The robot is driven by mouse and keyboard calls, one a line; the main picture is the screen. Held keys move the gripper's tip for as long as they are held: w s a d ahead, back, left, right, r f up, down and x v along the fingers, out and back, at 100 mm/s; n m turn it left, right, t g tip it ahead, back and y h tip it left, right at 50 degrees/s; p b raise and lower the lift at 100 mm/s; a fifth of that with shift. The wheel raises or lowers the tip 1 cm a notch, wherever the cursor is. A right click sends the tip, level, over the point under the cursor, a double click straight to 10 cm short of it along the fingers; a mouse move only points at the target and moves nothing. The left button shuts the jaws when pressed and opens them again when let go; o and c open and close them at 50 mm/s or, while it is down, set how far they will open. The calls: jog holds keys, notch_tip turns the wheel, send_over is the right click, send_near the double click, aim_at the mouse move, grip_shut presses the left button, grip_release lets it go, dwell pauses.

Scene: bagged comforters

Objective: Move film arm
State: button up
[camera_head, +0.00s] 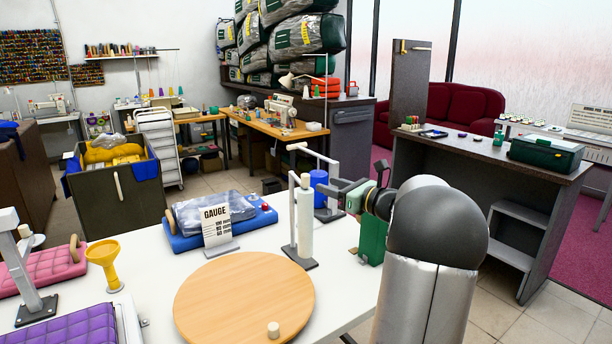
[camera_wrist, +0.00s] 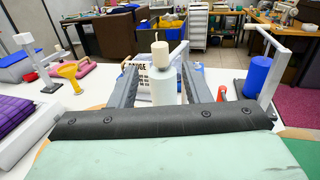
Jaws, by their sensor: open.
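A white film roll (camera_head: 306,222) stands upright on a dark base beside a thin white post (camera_head: 293,215) at the table's right side. The post carries a short arm at its top. In the wrist view the white roll (camera_wrist: 163,88) stands upright between my fingers, with a cream knob on top. My gripper (camera_wrist: 162,80) is open, its dark grey fingers on either side of the roll. Whether they touch it I cannot tell. In the head view my gripper (camera_head: 326,191) comes in from the right. A second stand holds a blue roll (camera_head: 319,186), also right in the wrist view (camera_wrist: 257,77).
A round wooden board (camera_head: 243,304) lies in front. A gauge card (camera_head: 216,226) and a bagged bundle on a blue pad (camera_head: 190,239) stand to the left. A yellow funnel (camera_head: 103,262) and pink and purple quilted pads are farther left. White table (camera_head: 150,262) shows between them.

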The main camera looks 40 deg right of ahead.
aim_at(309, 178)
jog(key=w, duration=0.3)
jog(key=w+a+p, duration=0.1)
jog(key=w, duration=0.5)
jog(key=shift+w+a+p, duration=0.15)
jog(key=shift+a+p, duration=0.15)
jog(key=shift+a, duration=0.1)
grip_shut()
jog(key=shift+d, duration=0.1)
